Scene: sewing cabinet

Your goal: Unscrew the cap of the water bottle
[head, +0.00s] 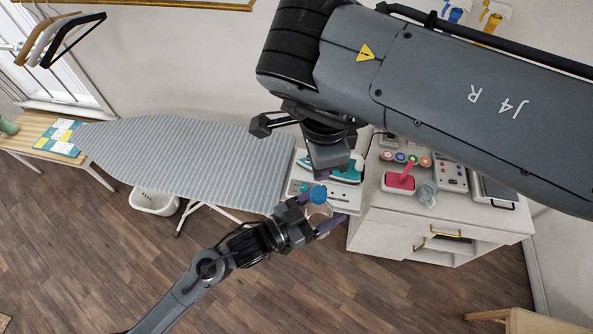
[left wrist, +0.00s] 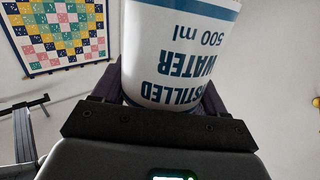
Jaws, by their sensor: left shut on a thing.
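The water bottle (head: 318,212) is white, with a blue cap (head: 318,194) on its top. In the left wrist view the bottle (left wrist: 180,60) fills the middle, and its label reads upside down as distilled water, 500 ml. My left gripper (head: 314,214) is shut around the bottle's body and holds it off the floor, beside the cabinet. My right gripper (head: 322,174) points down close to the cap. Its fingers are mostly hidden by its own body, so I cannot tell whether they are open or touch the cap.
A white cabinet (head: 390,233) stands right of the bottle. It carries a teal iron (head: 346,174), a pink-red item (head: 401,182), a clear jug (head: 427,195) and several thread spools. A grey ironing board (head: 190,160) lies to the left. The wooden floor in front is open.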

